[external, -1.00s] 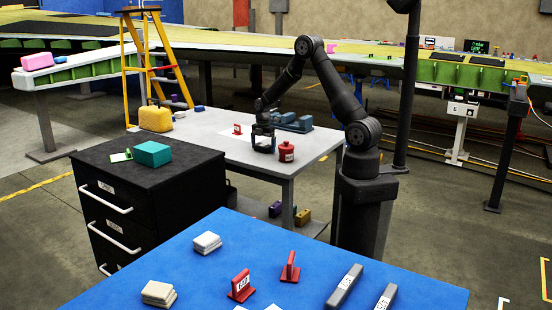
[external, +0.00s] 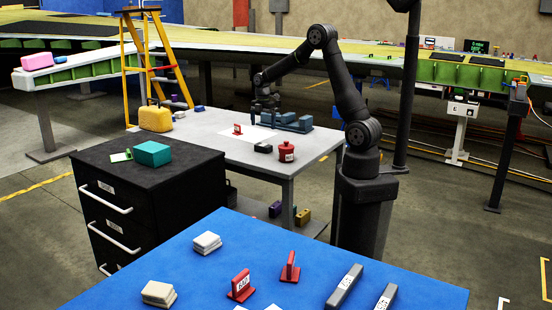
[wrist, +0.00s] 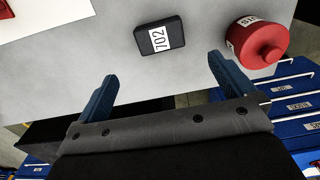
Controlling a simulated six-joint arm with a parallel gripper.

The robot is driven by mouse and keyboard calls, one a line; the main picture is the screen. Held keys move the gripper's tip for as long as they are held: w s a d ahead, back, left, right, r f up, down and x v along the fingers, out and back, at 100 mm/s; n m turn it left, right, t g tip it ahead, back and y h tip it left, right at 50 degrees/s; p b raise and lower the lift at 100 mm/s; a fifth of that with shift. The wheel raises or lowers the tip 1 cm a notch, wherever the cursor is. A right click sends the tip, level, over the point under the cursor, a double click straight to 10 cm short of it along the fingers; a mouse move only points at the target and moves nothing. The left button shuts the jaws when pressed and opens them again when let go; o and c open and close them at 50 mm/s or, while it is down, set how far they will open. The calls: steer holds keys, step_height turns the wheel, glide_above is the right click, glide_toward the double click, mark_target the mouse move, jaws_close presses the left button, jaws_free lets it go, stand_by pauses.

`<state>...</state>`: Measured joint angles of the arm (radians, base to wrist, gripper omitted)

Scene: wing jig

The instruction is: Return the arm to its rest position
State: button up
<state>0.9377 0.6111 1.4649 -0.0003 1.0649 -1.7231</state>
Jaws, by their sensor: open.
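My gripper (wrist: 165,90) is open and empty in the wrist view, its two blue fingers spread apart. In the external view my gripper (external: 262,110) hangs above the grey table (external: 222,143), near its far side. A black block labelled 702 (wrist: 160,36) lies on the table beyond the fingers, apart from them; it also shows in the external view (external: 263,148). My arm (external: 345,88) is bent, with its elbow raised, and reaches left from its column. The fingertips are too small to make out in the external view.
A red canister (external: 286,152) stands beside the black block. A blue-grey fixture (external: 290,122), a white sheet (external: 247,134) and a red tag stand (external: 238,129) are on the table. A yellow case (external: 156,118) sits at its left. A blue bench (external: 215,275) is in front.

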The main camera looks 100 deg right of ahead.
mark_target(263, 145)
step_height(263, 145, down, 13)
steer(key=shift+r, duration=2.3)
